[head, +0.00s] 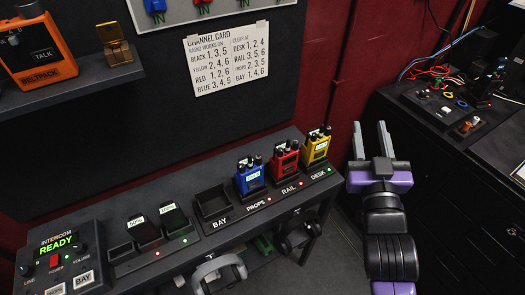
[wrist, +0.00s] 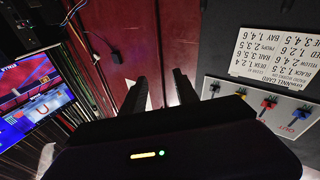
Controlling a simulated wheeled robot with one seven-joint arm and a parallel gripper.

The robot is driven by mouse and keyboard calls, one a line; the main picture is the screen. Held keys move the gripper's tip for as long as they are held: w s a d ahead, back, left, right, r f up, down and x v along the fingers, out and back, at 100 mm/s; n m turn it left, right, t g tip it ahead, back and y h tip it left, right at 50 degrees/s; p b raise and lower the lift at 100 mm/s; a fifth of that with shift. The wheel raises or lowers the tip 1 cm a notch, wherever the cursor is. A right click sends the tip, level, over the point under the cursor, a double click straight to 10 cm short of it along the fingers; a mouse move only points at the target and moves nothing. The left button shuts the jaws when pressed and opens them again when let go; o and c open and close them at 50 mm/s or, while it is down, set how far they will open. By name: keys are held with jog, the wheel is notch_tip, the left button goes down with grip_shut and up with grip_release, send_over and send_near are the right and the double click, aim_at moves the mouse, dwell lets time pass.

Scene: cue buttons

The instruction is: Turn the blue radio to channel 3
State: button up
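The blue radio (head: 249,180) stands upright in the PROPS slot of the black charging rack (head: 225,221). It has dark knobs or a stub antenna on top and a small pale label; its channel setting is too small to read. The channel card (head: 227,60) on the dark panel lists blue as 3, 4, 5 and PROPS as 2, 3, 5. It also shows upside down in the wrist view (wrist: 276,52). My gripper (head: 370,128) is open and empty, raised to the right of the rack. Its two fingers (wrist: 159,78) stand apart in the wrist view, with red wall beyond.
A red radio (head: 285,160) and yellow radio (head: 317,148) stand right of the blue one. The BAY slot (head: 211,202) is empty. An intercom box (head: 62,258) sits at left; an orange beltpack (head: 36,48) rests on a shelf. A dark cabinet (head: 460,180) with cables stands right.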

jog(key=w+a+r+m+g+h, duration=0.2)
jog(key=w+a+m+g, duration=0.25)
jog(key=w, duration=0.35)
jog(key=w+a+r+m+g+h, duration=0.1)
jog(key=w+a+r+m+g, duration=0.2)
jog(key=w+m, duration=0.4)
jog(key=m+g+y, duration=0.3)
jog(key=m+g, duration=0.2)
jog(key=g, duration=0.8)
send_over(258, 157)
notch_tip(258, 157, down, 5)
jog(key=shift+w+f, duration=0.15)
jog(key=shift+f, duration=0.35)
jog(key=shift+f+p, duration=0.9)
jog(key=shift+f, duration=2.5)
